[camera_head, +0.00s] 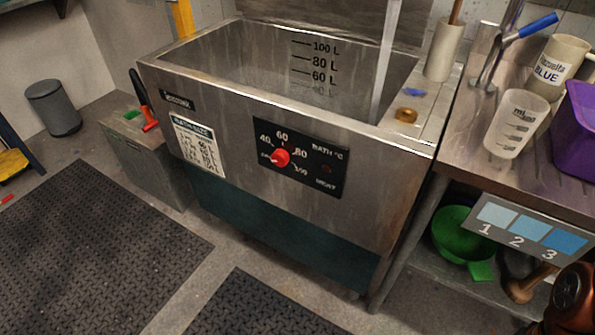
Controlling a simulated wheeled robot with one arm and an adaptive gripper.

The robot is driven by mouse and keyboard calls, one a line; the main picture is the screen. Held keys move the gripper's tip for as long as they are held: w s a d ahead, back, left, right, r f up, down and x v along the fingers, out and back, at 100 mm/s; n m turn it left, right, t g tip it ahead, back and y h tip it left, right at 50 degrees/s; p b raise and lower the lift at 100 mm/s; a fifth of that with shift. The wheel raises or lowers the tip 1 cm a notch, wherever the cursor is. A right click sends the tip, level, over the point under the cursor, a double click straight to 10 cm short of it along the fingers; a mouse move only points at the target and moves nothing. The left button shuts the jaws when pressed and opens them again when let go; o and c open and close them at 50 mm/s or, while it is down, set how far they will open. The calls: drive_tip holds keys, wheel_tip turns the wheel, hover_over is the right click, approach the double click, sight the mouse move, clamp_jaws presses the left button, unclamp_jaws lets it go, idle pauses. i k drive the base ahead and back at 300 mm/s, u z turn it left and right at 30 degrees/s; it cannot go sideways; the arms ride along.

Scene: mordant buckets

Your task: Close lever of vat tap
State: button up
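The steel vat (210,92) stands in the middle, with litre marks on its inner back wall. A pale vertical strip (388,60) comes down from the top edge into the vat's right part; it looks like running water, but I cannot be sure. A blue-handled lever (537,25) is joined to a steel pipe fitting at the vat's right end, beside the bench. The handle points up and to the right. The spout's top is out of frame. My gripper is not in view; only a dark copper-coloured part of my arm seems to show at bottom right.
The right bench (460,180) holds a clear measuring beaker (517,122), a cream jug (562,62) and a purple tub (578,120). A green bowl (460,240) sits on the shelf below. A red dial (279,157) is on the vat front. Dark mats (90,250) cover the floor.

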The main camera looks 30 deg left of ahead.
sight(548, 20)
drive_tip(key=z, duration=0.1)
drive_tip(key=k, duration=0.3)
drive_tip(key=u, duration=1.2)
drive_tip(key=i, duration=0.65)
drive_tip(key=u, duration=0.6)
